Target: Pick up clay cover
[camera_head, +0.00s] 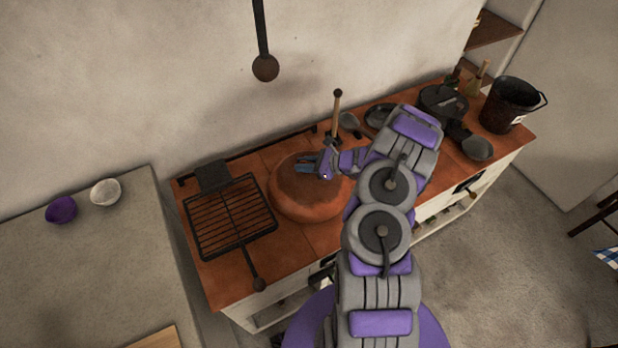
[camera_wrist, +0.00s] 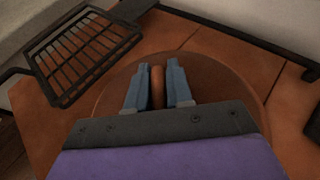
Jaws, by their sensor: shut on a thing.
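The clay cover (camera_head: 300,203) is a round, reddish-brown dome on the tiled hearth top, to the right of a grill rack. In the wrist view the clay cover (camera_wrist: 215,85) fills the middle, below my gripper. My gripper (camera_head: 308,168) is over the top of the cover. In the wrist view my gripper (camera_wrist: 158,80) has its two blue fingers on either side of the cover's brown handle (camera_wrist: 158,88), shut on it. The cover looks level. Whether its rim touches the tiles cannot be told.
A black grill rack (camera_head: 232,215) lies left of the cover. Pans, a dark bucket (camera_head: 511,104) and a grey bowl (camera_head: 477,148) stand at the right end. A ball-ended rod (camera_head: 265,66) hangs above. A grey counter (camera_head: 90,260) at left holds a purple bowl (camera_head: 61,209) and a white bowl (camera_head: 105,192).

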